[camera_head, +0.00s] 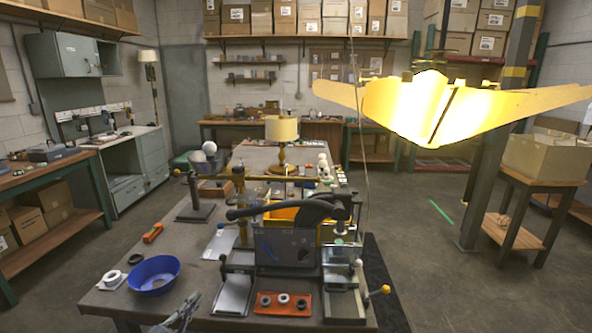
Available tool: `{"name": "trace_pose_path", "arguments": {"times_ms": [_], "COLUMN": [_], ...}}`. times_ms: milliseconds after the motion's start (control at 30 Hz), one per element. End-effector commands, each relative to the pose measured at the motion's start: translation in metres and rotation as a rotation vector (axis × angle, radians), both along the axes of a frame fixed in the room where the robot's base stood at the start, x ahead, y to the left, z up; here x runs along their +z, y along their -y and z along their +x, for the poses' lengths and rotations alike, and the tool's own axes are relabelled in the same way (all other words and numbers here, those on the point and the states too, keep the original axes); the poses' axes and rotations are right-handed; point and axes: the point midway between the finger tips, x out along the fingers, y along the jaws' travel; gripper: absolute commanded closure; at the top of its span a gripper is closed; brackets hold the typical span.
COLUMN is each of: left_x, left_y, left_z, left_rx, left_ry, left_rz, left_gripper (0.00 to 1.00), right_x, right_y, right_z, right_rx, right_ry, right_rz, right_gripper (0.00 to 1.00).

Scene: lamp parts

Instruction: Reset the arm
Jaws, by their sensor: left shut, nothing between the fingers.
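My left gripper (190,308) shows at the bottom edge of the head view, over the near edge of the dark workbench (150,308). It is shut and holds nothing. It is small and partly cut off by the frame. It is to the right of and nearer than a blue bowl (153,289), apart from it as far as I can tell. An orange tray (265,310) with several small round parts lies farther right. My right gripper is not in view.
A lamp (282,129) stands farther back. A glowing yellow fixture (410,105) hangs at upper right.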

Motion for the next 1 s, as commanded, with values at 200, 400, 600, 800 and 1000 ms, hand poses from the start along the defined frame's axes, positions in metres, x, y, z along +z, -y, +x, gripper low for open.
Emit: {"name": "trace_pose_path", "arguments": {"times_ms": [200, 400, 600, 800, 1000], "left_x": [-0.012, -0.036, -0.079, -0.103, -0.11], "left_y": [-0.01, -0.021, -0.021, -0.005, 0.014], "left_z": [-0.003, -0.024, -0.089, -0.159, -0.221], "left_rx": [0.163, 0.353, 0.585, 0.714, 0.789], "left_ry": [-0.141, -0.354, -0.725, -1.03, -1.266], "left_rz": [-0.11, -0.251, -0.438, -0.539, -0.586], "left_gripper": [1.0, 1.0, 1.0, 1.0, 1.0], "right_x": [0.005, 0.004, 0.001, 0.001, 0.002], "right_y": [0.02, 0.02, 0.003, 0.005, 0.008], "right_z": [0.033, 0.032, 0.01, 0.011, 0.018], "right_rx": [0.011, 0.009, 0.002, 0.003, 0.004], "right_ry": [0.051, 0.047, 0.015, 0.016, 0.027], "right_rz": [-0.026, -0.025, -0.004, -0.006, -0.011], "right_gripper": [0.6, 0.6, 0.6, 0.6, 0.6]}}
